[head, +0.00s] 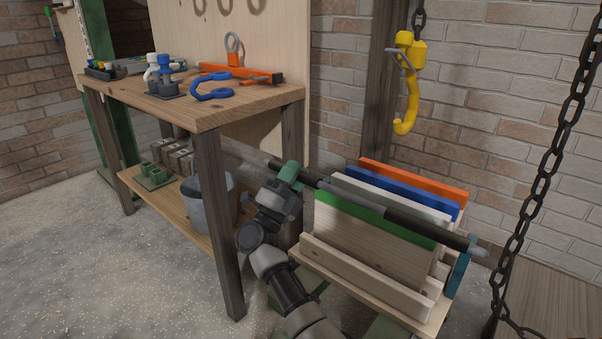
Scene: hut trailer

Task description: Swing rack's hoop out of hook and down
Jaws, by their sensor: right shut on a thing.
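The rack (362,285) stands low at the right, a wooden holder with upright boards edged in green, white, blue and orange. Its hoop (388,212) has a dark bar lying slantwise across the front of the boards, near their top edges, with teal side pieces. The yellow hook (407,90) hangs from a chain above and behind the rack, clear of the hoop; its curve is empty. My right gripper (286,184) is shut on the hoop near the bar's left end, by a teal piece. The exact contact is hidden. My left gripper is out of view.
A wooden workbench (255,105) stands left of the rack, its front leg (218,215) close to my right arm. Its top holds a blue hook and an orange tool. A grey bucket (210,205) sits on its lower shelf. A dark chain (545,165) hangs at the right.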

